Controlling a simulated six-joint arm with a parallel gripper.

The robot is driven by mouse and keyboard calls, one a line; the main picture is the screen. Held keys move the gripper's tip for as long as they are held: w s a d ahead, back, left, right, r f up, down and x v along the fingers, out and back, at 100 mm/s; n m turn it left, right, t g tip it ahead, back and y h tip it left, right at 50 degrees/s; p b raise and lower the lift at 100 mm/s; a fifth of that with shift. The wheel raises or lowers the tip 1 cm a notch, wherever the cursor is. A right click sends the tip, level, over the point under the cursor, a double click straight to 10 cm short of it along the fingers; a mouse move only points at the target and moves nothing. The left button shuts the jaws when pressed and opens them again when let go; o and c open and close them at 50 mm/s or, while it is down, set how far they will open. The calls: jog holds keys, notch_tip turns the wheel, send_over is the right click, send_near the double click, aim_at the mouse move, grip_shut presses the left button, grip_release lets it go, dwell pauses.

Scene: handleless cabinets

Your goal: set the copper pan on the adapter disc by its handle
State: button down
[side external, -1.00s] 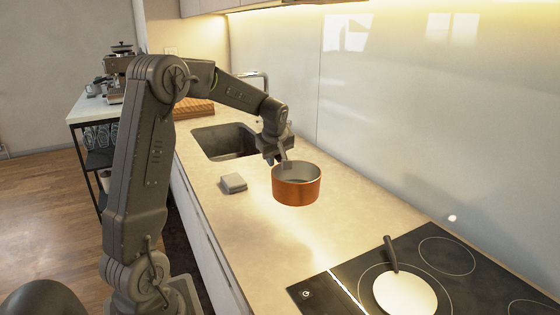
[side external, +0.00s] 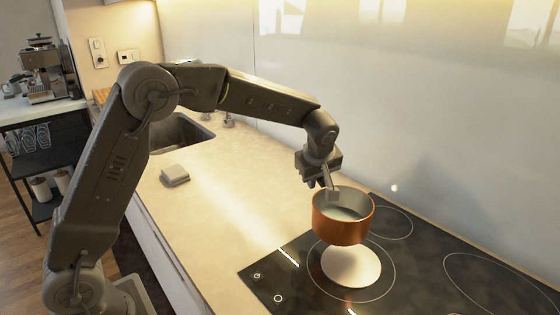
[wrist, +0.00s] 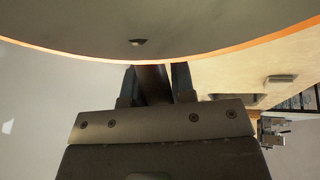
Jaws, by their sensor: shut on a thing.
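The copper pan (side external: 341,227) has an orange outside and a grey inside. It is held roughly level over the hob. My gripper (side external: 331,190) is shut on its handle at the far left of the rim. The pale round adapter disc (side external: 352,269) lies on a hob ring, its near part showing below the pan. The pan hides its far edge and dark handle; the exact gap between pan and disc is unclear. In the wrist view the pan's grey inside and orange rim (wrist: 200,52) fill the top, with the dark handle (wrist: 152,84) between my fingers.
The black hob (side external: 440,290) has other rings, empty where visible. A small grey block (side external: 175,175) lies on the beige counter (side external: 225,190), near the sink (side external: 180,132). The glossy wall (side external: 420,120) runs behind the hob. The counter between block and hob is clear.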

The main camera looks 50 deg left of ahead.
aim_at(332, 211)
jog(key=shift+m, duration=0.3)
jog(key=d, duration=0.5)
jog(key=shift+w+d+f, duration=0.15)
jog(key=shift+d, duration=0.15)
jog(key=shift+f, duration=0.15)
jog(key=shift+f, duration=3.35)
jog(key=c, duration=0.9)
grip_release()
jog(key=shift+o, duration=0.2)
jog(key=shift+f, duration=0.15)
